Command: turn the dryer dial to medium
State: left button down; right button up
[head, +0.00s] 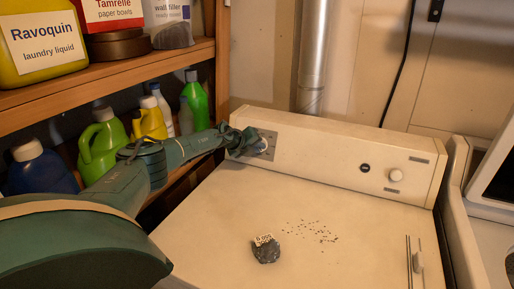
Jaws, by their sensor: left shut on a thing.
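The dryer (335,200) is a cream machine with a raised control panel (320,150) along its back. My left gripper (257,144) reaches in from the left and is shut on the dryer dial at the panel's left end. A grey plate (270,146) surrounds that dial. The gripper hides nearly all of the dial, so I cannot tell its setting. My right gripper is not in view.
A dark lump with a label (266,250) and scattered dark specks (315,232) lie on the dryer top. Thin rods (408,262) lie at its right. Wooden shelves (110,85) with bottles stand left, close to my left arm. Another appliance (490,215) stands right.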

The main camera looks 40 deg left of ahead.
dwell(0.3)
pick_arm(q)
jog(key=c, duration=1.4)
grip_release()
jog(key=v, duration=1.3)
jog(key=shift+d, duration=0.1)
